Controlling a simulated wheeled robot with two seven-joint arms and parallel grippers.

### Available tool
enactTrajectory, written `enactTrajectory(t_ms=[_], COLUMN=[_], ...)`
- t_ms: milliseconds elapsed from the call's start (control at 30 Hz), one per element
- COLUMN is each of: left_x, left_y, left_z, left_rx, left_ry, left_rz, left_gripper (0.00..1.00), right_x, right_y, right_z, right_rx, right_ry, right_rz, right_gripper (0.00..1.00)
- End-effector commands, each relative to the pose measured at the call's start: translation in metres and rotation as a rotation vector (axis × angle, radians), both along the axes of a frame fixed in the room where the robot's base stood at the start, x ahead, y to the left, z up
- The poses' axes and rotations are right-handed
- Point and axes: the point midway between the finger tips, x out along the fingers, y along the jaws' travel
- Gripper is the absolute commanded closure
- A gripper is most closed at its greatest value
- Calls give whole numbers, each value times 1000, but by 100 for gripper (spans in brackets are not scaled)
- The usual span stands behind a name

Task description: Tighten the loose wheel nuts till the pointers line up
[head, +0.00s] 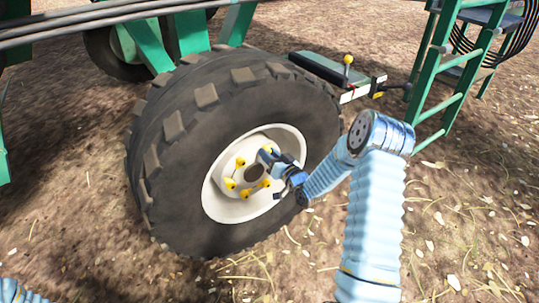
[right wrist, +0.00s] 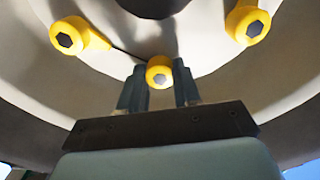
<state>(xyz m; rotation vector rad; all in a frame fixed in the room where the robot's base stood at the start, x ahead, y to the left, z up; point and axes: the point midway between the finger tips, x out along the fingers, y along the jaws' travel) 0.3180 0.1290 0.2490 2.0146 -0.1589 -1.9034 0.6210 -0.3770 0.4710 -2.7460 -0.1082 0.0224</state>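The big black tyre (head: 165,150) has a white rim (head: 222,207) with a ring of yellow-marked wheel nuts. In the head view, nuts show at the hub's upper left (head: 240,162), left (head: 230,183) and bottom (head: 246,194); my right gripper (head: 268,157) hides part of the ring. In the right wrist view, one yellow-capped nut (right wrist: 160,72) sits between my right fingertips (right wrist: 160,80), which appear to touch both its sides. Other nuts sit to its left (right wrist: 68,38) and right (right wrist: 248,24). The left nut's pointer points right; the middle one's is partly hidden. My left gripper is out of view.
A green ladder (head: 440,75) stands at the right. A green and grey frame with a yellow-knobbed lever (head: 347,62) juts out behind the tyre. Bare ground with dry scraps (head: 460,220) lies open at the right front.

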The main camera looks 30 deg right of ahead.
Motion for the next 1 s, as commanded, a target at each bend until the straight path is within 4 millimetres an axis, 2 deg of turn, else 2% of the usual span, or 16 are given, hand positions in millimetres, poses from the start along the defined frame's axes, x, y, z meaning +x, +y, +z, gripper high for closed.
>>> enactTrajectory(t_ms=[33,167,567,1000], left_x=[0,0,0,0], left_y=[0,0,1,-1], left_z=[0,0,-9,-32], left_rx=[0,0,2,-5], left_ry=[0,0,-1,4], left_rz=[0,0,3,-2], left_gripper=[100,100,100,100], right_x=[0,0,-1,0], right_y=[0,0,-1,-1], right_z=[0,0,-2,-2], right_rx=[0,0,82,448], right_ry=[0,0,5,33], right_rz=[0,0,-2,-2], right_gripper=[79,98,98,98])
